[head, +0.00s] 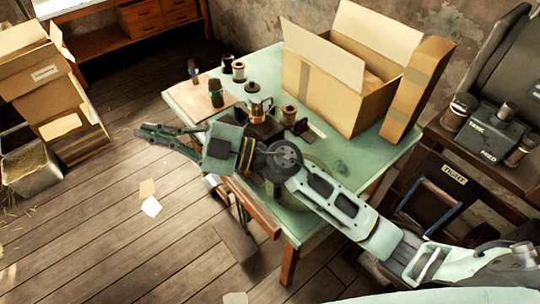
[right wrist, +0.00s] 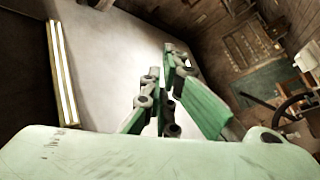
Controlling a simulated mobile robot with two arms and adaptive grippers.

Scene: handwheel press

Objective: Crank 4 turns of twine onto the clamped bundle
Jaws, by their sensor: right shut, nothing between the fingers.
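My right gripper (head: 145,131) reaches left across the front of the green table (head: 345,158), its fingertips past the table's left edge over the floor. In the right wrist view its fingers (right wrist: 167,72) are shut with nothing between them. A small metal and orange device (head: 261,108) stands on a dark base on the table, behind my right arm and clear of the gripper. My arm hides part of this area, and I cannot make out the bundle, the twine or a crank. A dark curved rod (right wrist: 286,108) shows at the right of the wrist view. My left gripper is out of view.
Several spools, including a dark one (head: 239,71), stand at the table's back left. A large open carton (head: 335,90) fills the back right. Cartons (head: 40,85) are stacked at far left. A dark rack (head: 440,205) stands right of the table. The floor at left is mostly clear.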

